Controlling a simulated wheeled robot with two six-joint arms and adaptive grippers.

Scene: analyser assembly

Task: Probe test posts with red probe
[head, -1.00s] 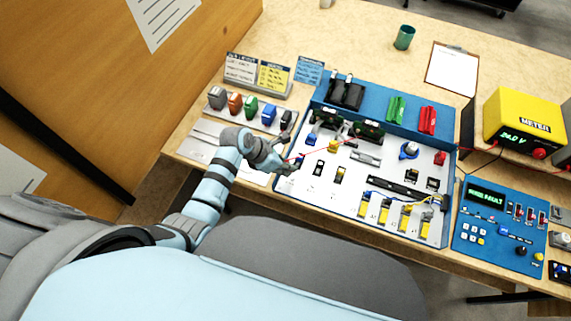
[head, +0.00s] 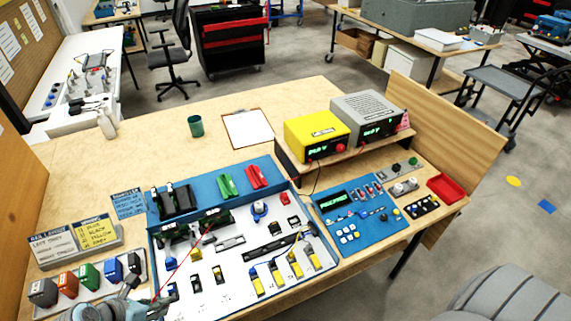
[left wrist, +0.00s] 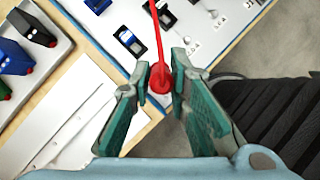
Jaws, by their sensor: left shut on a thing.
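My left gripper (head: 165,299) is at the lower left of the head view, over the left front edge of the white board (head: 213,290). In the left wrist view its two green-padded fingers close around the red probe (left wrist: 160,79). A red lead (left wrist: 159,35) runs up from the probe across the board; the head view shows it as a thin red line (head: 183,261). The probe tip is hidden. My right gripper is not in view.
The yellow meter (head: 318,132) and a grey unit (head: 369,117) stand on a shelf behind the blue control panel (head: 359,216). Several coloured blocks (head: 88,275) sit in a row left of the board.

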